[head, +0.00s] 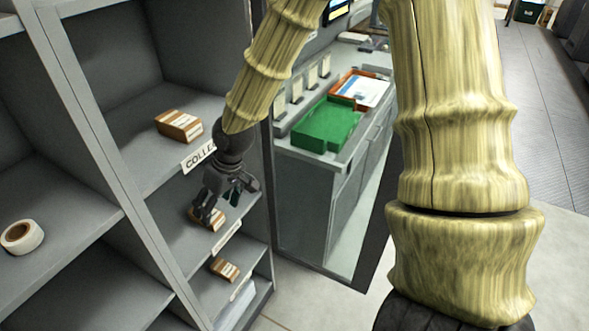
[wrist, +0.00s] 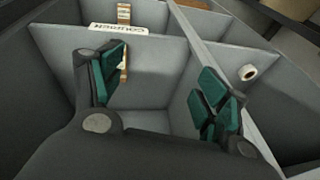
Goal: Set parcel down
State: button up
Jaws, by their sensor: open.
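My gripper (head: 225,200) is open and empty in front of the grey shelf unit. A brown-and-white parcel (head: 193,217) lies on the middle shelf, partly hidden behind one finger. Another parcel (head: 180,125) lies on the shelf above, and a smaller-looking one (head: 224,269) lies on the shelf below. One more parcel (wrist: 124,12) shows beyond the label.
A label (head: 199,156) fronts the upper shelf, and upright dividers bound the bays. A tape roll (head: 22,236) lies in the left bay. A counter to the right holds a green tray (head: 326,124) and an orange tray (head: 362,88). Floor is clear at far right.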

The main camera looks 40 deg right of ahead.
jog(key=s+a+f+m+g, duration=0.15)
jog(key=s+f, duration=0.45)
jog(key=f, duration=0.6)
jog(key=s+d+f+m+h, duration=0.1)
jog(key=s+d+f+h, duration=0.1)
jog(key=s+f, duration=1.8)
jog(key=s+h, duration=0.1)
jog(key=s, duration=0.1)
jog(key=shift+s+g, duration=0.35)
jog(key=shift+m, duration=0.25)
